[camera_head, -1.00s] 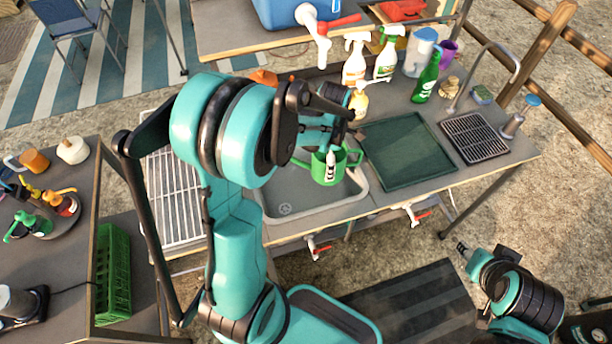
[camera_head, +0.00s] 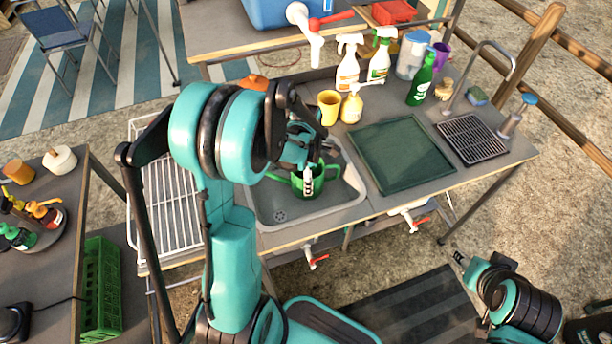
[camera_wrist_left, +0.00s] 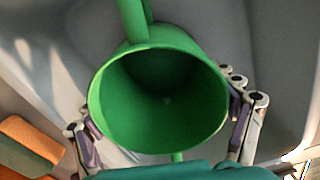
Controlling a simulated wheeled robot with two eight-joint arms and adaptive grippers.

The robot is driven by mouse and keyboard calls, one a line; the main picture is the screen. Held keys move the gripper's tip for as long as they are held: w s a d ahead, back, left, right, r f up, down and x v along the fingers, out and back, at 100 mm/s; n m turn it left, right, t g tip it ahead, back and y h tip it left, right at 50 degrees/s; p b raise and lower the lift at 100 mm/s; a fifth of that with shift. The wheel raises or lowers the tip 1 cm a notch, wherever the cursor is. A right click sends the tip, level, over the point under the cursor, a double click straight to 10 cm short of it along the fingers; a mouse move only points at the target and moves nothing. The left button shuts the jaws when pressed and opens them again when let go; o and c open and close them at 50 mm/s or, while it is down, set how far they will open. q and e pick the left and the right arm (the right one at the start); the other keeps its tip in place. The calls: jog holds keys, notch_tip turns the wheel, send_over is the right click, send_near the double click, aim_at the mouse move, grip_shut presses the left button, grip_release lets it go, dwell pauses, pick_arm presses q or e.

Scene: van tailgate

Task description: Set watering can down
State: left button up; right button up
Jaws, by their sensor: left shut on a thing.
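My left gripper (camera_head: 305,168) is shut on the can from above. In the left wrist view the can (camera_wrist_left: 160,110) sits with its round open top facing the camera, between the two fingers of my left gripper (camera_wrist_left: 165,125). My right gripper (camera_head: 459,257) is low at the right, away from the counter and the can; its finger opening is too small to tell.
A dark green tray (camera_head: 400,155) lies right of the basin. A yellow cup (camera_head: 329,106), a yellow soap bottle (camera_head: 351,108), spray bottles (camera_head: 347,65) and a green bottle (camera_head: 421,82) stand behind. A white wire rack (camera_head: 165,190) is left of the sink.

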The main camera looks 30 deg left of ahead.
pick_arm(q)
jog(key=o, duration=1.1)
jog(key=shift+f, duration=0.1)
notch_tip(320, 180, up, 8)
jog(key=p, duration=0.3)
jog(key=s+d+r+m+t, duration=0.3)
jog(key=s+d+r+m, duration=0.2)
jog(key=m, duration=0.7)
jog(key=s+d+r+m+t, duration=0.4)
jog(key=s+d+r+m, duration=0.1)
jog(key=m, duration=0.8)
jog(key=shift+s+d+r, duration=0.3)
jog(key=shift+s+r, duration=0.2)
jog(key=shift+r, duration=0.25)
